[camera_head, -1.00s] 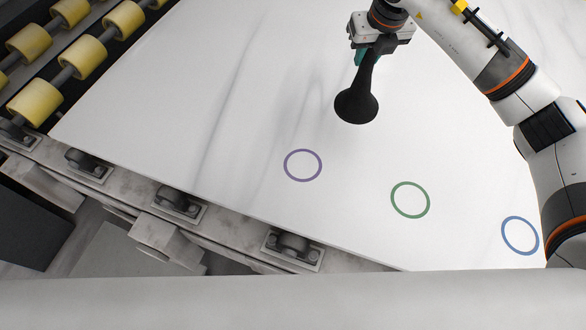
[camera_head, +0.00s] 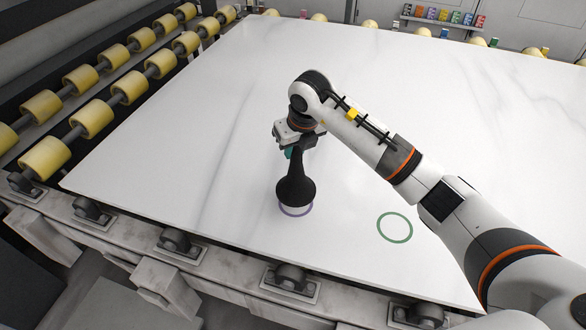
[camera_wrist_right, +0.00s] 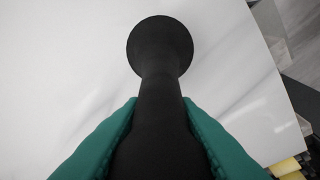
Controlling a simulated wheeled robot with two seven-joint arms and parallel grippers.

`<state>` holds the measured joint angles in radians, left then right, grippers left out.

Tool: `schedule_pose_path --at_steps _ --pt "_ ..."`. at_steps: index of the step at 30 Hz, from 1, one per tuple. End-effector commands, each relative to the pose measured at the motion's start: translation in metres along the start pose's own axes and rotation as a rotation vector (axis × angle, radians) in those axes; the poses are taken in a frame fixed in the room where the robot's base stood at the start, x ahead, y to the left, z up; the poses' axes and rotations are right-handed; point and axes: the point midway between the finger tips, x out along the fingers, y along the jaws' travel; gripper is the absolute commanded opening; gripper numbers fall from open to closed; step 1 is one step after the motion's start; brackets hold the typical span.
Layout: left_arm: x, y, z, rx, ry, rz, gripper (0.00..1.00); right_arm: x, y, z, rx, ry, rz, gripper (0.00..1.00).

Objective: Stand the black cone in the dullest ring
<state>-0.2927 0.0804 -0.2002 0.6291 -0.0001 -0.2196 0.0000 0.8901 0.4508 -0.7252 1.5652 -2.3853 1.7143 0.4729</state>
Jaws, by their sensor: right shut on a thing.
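The black cone (camera_head: 296,188) hangs upright with its wide base down over the purple ring (camera_head: 296,213), hiding most of it. The ring's front edge shows below the base, and I cannot tell whether the base touches the slab. My right gripper (camera_head: 293,152) is shut on the cone's narrow upper part. In the right wrist view its teal fingers (camera_wrist_right: 160,125) lie on both sides of the black cone (camera_wrist_right: 160,45). The purple ring looks greyer than the green ring (camera_head: 395,227). The blue ring is not visible now. My left gripper is not in view.
The white stone slab (camera_head: 210,150) is mostly clear. Yellow rollers (camera_head: 92,117) run along its left side, and small grey rollers (camera_head: 290,277) line its near edge. Small coloured items (camera_head: 443,15) sit on a shelf at the back.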

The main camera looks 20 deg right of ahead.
Motion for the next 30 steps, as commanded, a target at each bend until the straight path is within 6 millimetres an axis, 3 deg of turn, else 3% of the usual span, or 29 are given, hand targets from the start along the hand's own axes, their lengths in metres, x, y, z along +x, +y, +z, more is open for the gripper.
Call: schedule_pose_path --at_steps 13,24,25,28,30 --pt "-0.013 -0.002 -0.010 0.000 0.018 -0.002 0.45 0.044 0.000 0.013 0.000 0.001 -0.001 0.00" --pt "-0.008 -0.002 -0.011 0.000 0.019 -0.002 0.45 0.050 0.000 0.015 -0.001 0.004 0.000 0.00" --pt "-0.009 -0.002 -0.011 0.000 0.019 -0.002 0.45 0.050 0.000 0.015 -0.001 0.002 0.000 0.30" --pt "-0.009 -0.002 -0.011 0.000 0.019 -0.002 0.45 0.050 0.000 0.015 -0.001 0.001 0.000 0.46" --pt "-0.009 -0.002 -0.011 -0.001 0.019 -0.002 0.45 0.050 0.000 0.015 -0.001 0.001 0.000 0.48"
